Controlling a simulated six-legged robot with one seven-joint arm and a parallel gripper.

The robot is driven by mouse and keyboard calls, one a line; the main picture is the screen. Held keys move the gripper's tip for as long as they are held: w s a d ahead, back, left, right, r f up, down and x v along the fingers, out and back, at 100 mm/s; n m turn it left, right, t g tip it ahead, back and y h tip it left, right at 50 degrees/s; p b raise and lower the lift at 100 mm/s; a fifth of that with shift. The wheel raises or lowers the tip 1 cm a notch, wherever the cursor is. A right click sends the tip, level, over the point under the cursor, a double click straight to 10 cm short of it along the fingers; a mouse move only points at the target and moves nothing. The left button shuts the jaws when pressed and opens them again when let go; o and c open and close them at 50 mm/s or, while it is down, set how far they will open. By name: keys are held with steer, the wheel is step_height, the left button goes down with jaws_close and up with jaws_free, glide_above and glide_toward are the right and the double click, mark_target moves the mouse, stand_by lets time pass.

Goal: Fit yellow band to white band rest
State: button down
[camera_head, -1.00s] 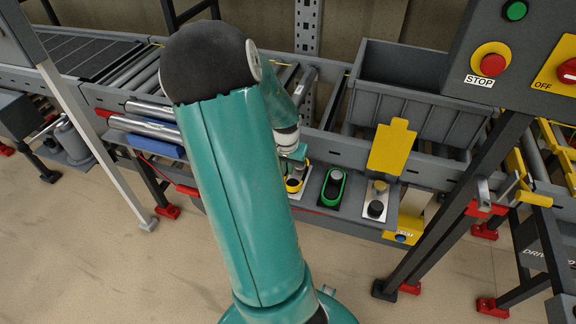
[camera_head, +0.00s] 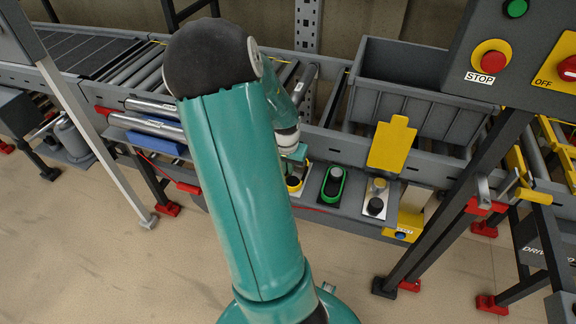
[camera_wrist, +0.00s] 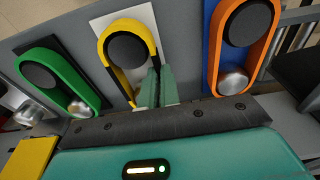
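The yellow band (camera_wrist: 104,48) loops round a black pulley (camera_wrist: 127,50) on a white plate (camera_wrist: 146,14) in the wrist view. In the head view the yellow band (camera_head: 293,188) is partly hidden by my arm. My gripper (camera_wrist: 156,88) has its teal fingers pointing down at the right strand of this band, close together with a narrow gap. Whether they pinch the strand cannot be told. A pale plate with a black pulley (camera_head: 375,206) and a silver roller stands bandless at the right of the row in the head view.
A green band (camera_wrist: 62,62) on a dark plate is left of the yellow one in the wrist view. An orange band (camera_wrist: 214,42) on a blue plate is right of it. A grey crate (camera_head: 420,105) and a yellow panel (camera_head: 391,146) stand behind the row.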

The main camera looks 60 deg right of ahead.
steer(key=shift+f, duration=0.25)
steer(key=c, duration=1.6)
jaws_free()
steer(key=shift+o, duration=0.2)
step_height(320, 180, up, 14)
steer(key=a, duration=0.1)
steer(key=shift+a, duration=0.3)
steer(key=shift+s+f, duration=0.1)
